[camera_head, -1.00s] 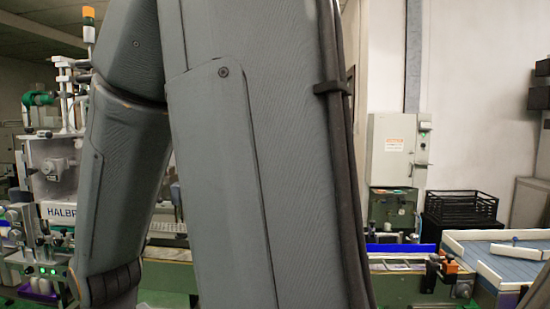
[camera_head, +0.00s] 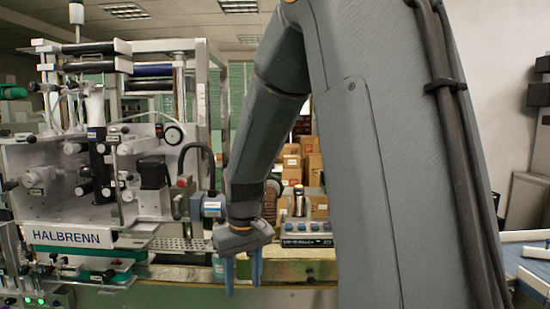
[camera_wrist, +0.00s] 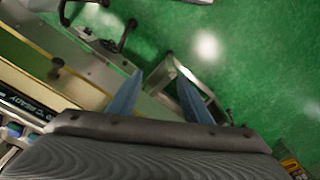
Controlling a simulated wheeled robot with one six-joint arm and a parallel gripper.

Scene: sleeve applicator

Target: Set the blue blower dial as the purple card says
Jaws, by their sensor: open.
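My gripper (camera_head: 243,284) hangs fingers down in the head view, with its two blue fingers apart and nothing between them. It is in front of the machine's green-edged bench, right of the HALBRENN machine. In the wrist view my gripper (camera_wrist: 160,77) is also open and empty, above metal rails and a green floor. I cannot make out the blue blower dial or the purple card in either view. A small control box (camera_head: 307,228) with a row of knobs stands right of my gripper; its knob colours are too small to tell.
The HALBRENN machine (camera_head: 75,236) with rollers and brackets fills the left. A perforated metal plate (camera_head: 178,243) lies just left of my gripper. Cardboard boxes (camera_head: 313,165) are stacked behind. A blue-topped table (camera_head: 535,268) is at the far right. My arm blocks much of the centre.

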